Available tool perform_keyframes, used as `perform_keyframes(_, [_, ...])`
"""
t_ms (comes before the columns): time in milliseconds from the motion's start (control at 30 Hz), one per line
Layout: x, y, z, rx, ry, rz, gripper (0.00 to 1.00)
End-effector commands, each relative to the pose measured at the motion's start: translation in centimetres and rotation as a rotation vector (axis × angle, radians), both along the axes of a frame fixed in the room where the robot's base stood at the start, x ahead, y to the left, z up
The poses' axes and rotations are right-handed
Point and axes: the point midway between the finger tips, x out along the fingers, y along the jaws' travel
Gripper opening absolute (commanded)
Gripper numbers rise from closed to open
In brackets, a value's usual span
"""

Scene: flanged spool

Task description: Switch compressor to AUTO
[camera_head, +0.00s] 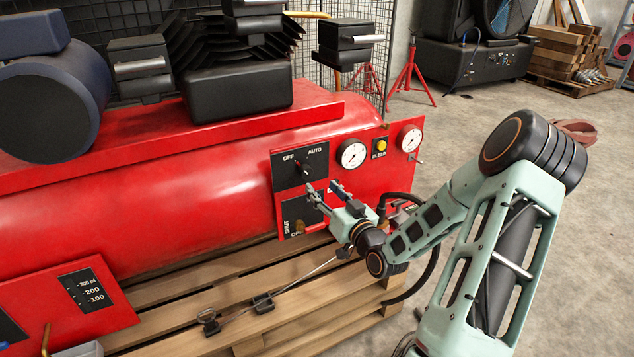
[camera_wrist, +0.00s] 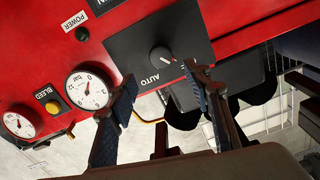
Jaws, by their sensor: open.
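The black selector plate (camera_head: 318,163) on the red compressor panel has a rotary knob below the labels OFF and AUTO. In the wrist view the round dark knob (camera_wrist: 161,54) shows on its black plate, with AUTO printed below it to the left. Its white mark appears to point to the lower right, off the AUTO label; the OFF label is not visible there. My gripper (camera_head: 323,188) is open and empty in front of the panel, below and right of the knob. In the wrist view its two fingers (camera_wrist: 161,78) stand apart, with the knob showing between and beyond their tips.
Gauges (camera_head: 352,154) and a yellow BLEED button (camera_head: 381,146) are right of the selector. A SHUT-labelled plate (camera_head: 291,212) with a brass part lies below it. The red tank (camera_head: 190,200) rests above a wooden pallet (camera_head: 330,310). Open floor lies to the right.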

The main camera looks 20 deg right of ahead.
Motion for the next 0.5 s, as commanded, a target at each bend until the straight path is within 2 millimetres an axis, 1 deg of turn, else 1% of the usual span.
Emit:
perform_keyframes(67, [0.0, 0.2, -0.2, 0.001, -0.011, 0.005, 0.45])
perform_keyframes(167, [0.6, 0.3, -0.2, -0.002, -0.013, 0.008, 0.45])
perform_keyframes(267, [2.0, 0.4, -0.2, -0.002, -0.014, 0.008, 0.45])
perform_keyframes(500, [6.7, 0.5, -0.3, -0.001, -0.012, 0.007, 0.45])
